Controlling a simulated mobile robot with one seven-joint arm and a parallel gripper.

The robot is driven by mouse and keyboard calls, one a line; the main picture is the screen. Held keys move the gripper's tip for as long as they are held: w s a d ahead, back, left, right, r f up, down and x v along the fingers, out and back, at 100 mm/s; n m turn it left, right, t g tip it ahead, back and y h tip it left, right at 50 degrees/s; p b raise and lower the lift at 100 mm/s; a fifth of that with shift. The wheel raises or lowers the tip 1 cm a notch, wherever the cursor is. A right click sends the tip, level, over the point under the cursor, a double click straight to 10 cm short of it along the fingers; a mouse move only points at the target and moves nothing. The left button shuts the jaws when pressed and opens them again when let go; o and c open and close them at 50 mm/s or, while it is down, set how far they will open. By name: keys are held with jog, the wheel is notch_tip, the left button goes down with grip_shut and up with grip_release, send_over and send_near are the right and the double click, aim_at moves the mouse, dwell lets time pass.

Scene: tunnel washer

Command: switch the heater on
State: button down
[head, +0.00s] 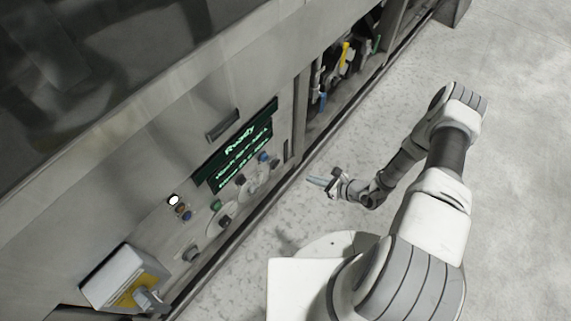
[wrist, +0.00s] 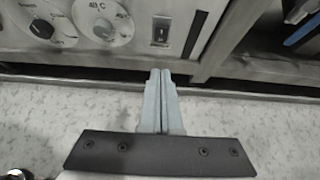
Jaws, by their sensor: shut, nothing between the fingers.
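A small dark switch (wrist: 161,31) on a light plate is set in the steel panel in the wrist view, to the right of two round dials. Its label and position are too small to read, so I cannot tell if it belongs to the heater. The nearer dial (wrist: 103,24) is marked °C. My gripper (wrist: 160,74) is shut and empty, its grey fingers pointing at the panel's lower edge, below the switch. In the head view my gripper (head: 318,181) is out in front of the panel, apart from it.
A lit green display (head: 238,145) reads "Ready". Knobs and coloured buttons sit below it. A grey box (head: 125,277) juts out at lower left. An open bay (head: 340,65) with pipes and a yellow handle lies beyond the panel. Speckled floor is clear around my arm.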

jog(key=b, duration=0.5)
send_near(277, 165)
jog(key=x, duration=0.5)
jog(key=shift+w+f, duration=0.2)
jog(key=shift+f, duration=0.3)
jog(key=shift+w+a+r, duration=0.15)
